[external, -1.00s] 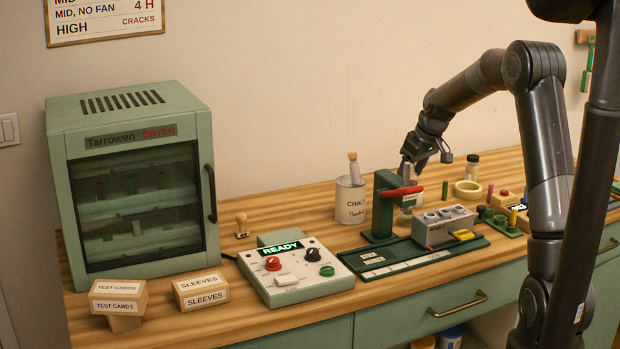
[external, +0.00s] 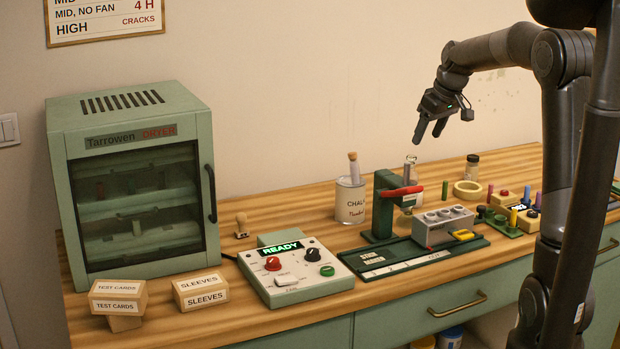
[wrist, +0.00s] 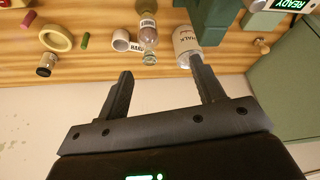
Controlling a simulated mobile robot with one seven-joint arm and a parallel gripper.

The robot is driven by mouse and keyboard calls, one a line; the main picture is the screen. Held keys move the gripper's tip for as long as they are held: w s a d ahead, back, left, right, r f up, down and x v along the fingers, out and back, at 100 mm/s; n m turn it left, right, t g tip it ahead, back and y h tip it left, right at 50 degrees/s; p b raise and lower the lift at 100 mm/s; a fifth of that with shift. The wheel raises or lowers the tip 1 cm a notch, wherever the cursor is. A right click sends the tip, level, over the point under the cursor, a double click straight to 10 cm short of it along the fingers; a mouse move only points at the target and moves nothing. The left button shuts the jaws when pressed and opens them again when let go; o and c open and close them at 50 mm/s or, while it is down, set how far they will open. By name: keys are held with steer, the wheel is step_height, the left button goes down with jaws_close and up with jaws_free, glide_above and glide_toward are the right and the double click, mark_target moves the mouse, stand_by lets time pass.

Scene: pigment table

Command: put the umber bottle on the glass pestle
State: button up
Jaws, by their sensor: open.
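My gripper (external: 431,136) is open and empty, raised well above the back of the table; its two dark fingers also show in the wrist view (wrist: 163,84). I cannot tell whether this glass is the bottle's neck or the separate glass pestle. In the external view a clear glass top (external: 411,161) rises behind the green press; what is below it is mostly hidden.
The chalk tin (external: 350,203) stands left of the press (external: 383,205). A white cylinder (wrist: 121,40), a dark-capped jar (external: 472,168) and a tape ring (external: 467,189) are nearby. A grey block (external: 443,225) stands in front. The air around my gripper is clear.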

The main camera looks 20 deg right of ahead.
steer(key=s+a+r, duration=0.1)
steer(key=s+a, duration=0.1)
steer(key=s, duration=0.3)
steer(key=s+a+r+m, duration=0.1)
steer(key=s+a, duration=0.1)
steer(key=s, duration=0.4)
steer(key=s+a+r, duration=0.1)
steer(key=s+a, duration=0.2)
steer(key=s, duration=0.2)
steer(key=s+a+f+m, duration=0.1)
steer(key=s+f, duration=0.1)
steer(key=s, duration=0.5)
steer(key=s+a+f+m+t+h, duration=0.1)
steer(key=s+f, duration=0.2)
steer(key=s, duration=0.4)
steer(key=shift+s+f, duration=0.2)
steer(key=shift+s, duration=0.15)
